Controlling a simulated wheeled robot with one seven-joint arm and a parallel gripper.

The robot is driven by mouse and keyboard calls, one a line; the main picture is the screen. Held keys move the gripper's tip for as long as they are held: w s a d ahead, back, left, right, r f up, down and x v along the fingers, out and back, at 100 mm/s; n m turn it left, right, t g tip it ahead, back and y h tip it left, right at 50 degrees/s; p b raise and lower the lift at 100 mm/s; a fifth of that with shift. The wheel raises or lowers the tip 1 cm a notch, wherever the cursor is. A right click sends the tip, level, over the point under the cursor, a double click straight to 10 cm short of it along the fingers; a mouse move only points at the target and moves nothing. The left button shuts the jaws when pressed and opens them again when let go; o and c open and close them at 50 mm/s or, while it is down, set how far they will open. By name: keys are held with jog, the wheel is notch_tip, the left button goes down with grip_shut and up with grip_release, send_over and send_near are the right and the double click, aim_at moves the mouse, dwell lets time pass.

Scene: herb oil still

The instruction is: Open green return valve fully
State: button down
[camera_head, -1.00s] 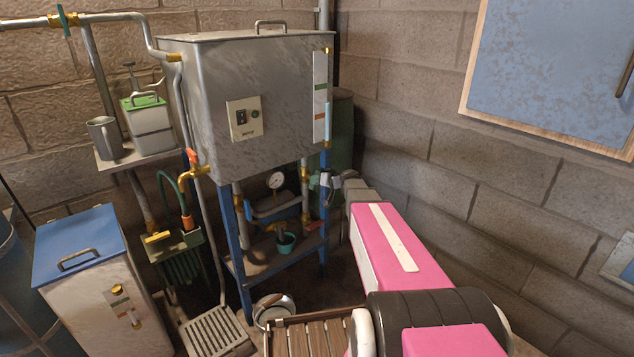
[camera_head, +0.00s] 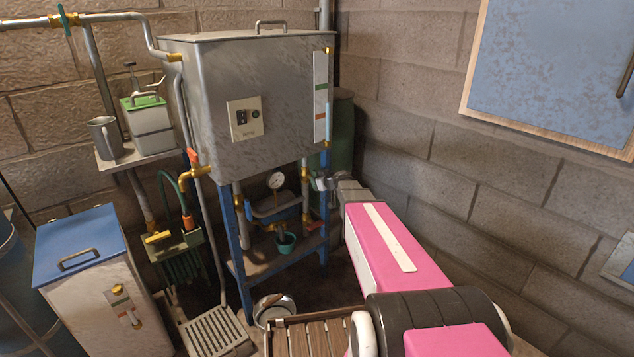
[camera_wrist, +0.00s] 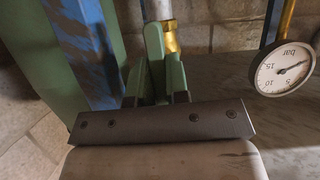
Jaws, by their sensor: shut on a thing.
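The green return valve shows in the wrist view as a green handle (camera_wrist: 154,48), standing upright in front of a brass fitting (camera_wrist: 171,40) on a pale vertical pipe. My gripper (camera_wrist: 156,85) is shut on this handle, with a finger on either side of it. In the head view my gripper (camera_head: 319,184) is beside the right-hand pipe under the steel tank (camera_head: 275,85). The handle is too small and covered there to make out. How far the valve is turned cannot be told.
A pressure gauge (camera_wrist: 284,69) hangs to the right in the wrist view. A blue frame leg (camera_wrist: 85,50) stands close on the left. A teal cup (camera_head: 286,243) sits on the stand's lower shelf. The block wall (camera_head: 480,160) is right of my arm.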

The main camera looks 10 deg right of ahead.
dwell(0.3)
jog(key=c, duration=1.1)
grip_release()
jog(key=shift+s, duration=0.1)
jog(key=v, duration=1)
jog(key=shift+s+d+r, duration=0.1)
jog(key=shift+s+d, duration=0.15)
